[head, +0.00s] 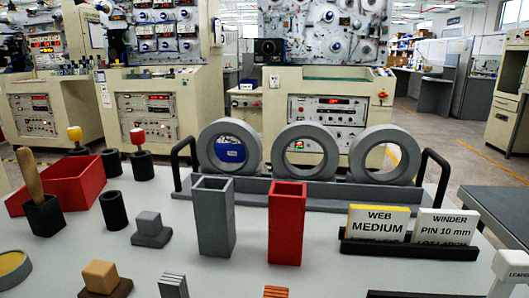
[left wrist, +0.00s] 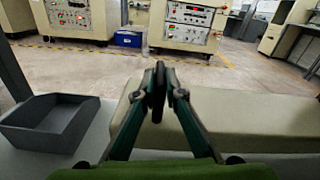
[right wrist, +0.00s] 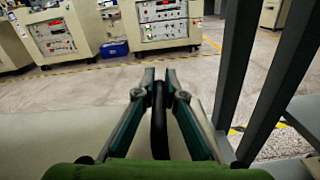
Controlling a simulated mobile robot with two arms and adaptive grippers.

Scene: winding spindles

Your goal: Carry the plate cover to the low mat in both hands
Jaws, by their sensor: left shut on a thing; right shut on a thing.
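The plate cover appears to be the broad beige slab (left wrist: 235,115) beside my left gripper in the left wrist view; a pale surface (right wrist: 65,135) also shows left of my right gripper. My left gripper (left wrist: 157,80) is shut on a dark upright handle (left wrist: 157,105). My right gripper (right wrist: 159,88) is shut on a similar dark handle (right wrist: 159,125). The head view shows neither gripper nor the cover. I cannot make out the low mat for certain in any view.
In the left wrist view a grey tray (left wrist: 45,125) lies left of the gripper. Dark posts (right wrist: 235,65) stand close right of my right gripper. The head view shows a crowded table (head: 335,232) with a ring rack (head: 330,193), and a dark low surface (head: 505,208) at right.

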